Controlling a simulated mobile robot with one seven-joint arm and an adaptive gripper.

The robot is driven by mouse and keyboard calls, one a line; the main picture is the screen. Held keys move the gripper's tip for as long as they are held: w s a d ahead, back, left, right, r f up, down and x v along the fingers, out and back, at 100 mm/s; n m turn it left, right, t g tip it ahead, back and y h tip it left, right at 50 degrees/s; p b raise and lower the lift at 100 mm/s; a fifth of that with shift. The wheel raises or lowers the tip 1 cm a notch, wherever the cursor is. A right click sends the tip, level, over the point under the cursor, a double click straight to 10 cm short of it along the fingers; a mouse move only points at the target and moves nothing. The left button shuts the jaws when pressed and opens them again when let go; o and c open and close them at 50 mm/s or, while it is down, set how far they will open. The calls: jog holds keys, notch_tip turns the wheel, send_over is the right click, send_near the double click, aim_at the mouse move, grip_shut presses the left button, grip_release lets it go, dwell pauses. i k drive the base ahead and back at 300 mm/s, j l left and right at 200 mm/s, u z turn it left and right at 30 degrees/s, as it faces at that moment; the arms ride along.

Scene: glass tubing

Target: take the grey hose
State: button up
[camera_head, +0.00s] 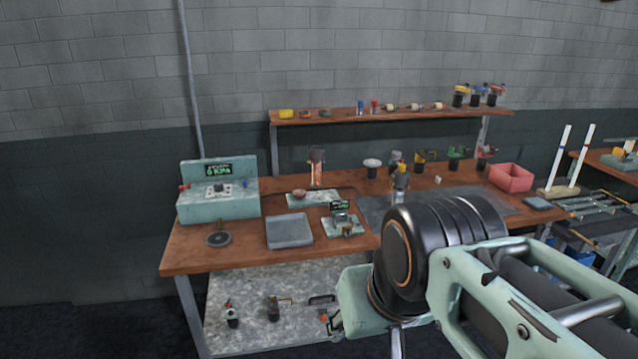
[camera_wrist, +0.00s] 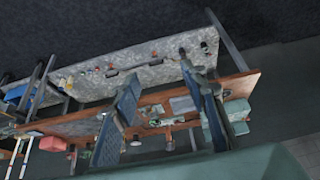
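I cannot make out a grey hose for certain in either view; the small items on the bench are too small to tell apart. My gripper (camera_wrist: 158,68) shows in the wrist view with its two blue-grey fingers spread wide. It is open, with nothing held between the fingers. The wooden bench (camera_head: 205,258) and its metal lower shelf (camera_head: 270,335) lie beyond the fingers, apart from them. In the head view my arm covers the right front of the bench and hides the gripper's fingers.
A pressure unit (camera_head: 215,205) stands at the bench's left end, with a grey tray (camera_head: 289,231) to its right. A red bin (camera_head: 511,177) stands at the right. A raised shelf (camera_head: 340,118) runs along the back. Small tools lie on the lower shelf.

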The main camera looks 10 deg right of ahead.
aim_at(400, 181)
jog(key=i+l+z, duration=0.1)
jog(key=i+l, duration=0.15)
jog(key=i, duration=0.2)
jog(key=i+l, duration=0.25)
jog(key=i, duration=0.25)
jog(key=i+l+z, duration=0.15)
jog(key=i, duration=0.3)
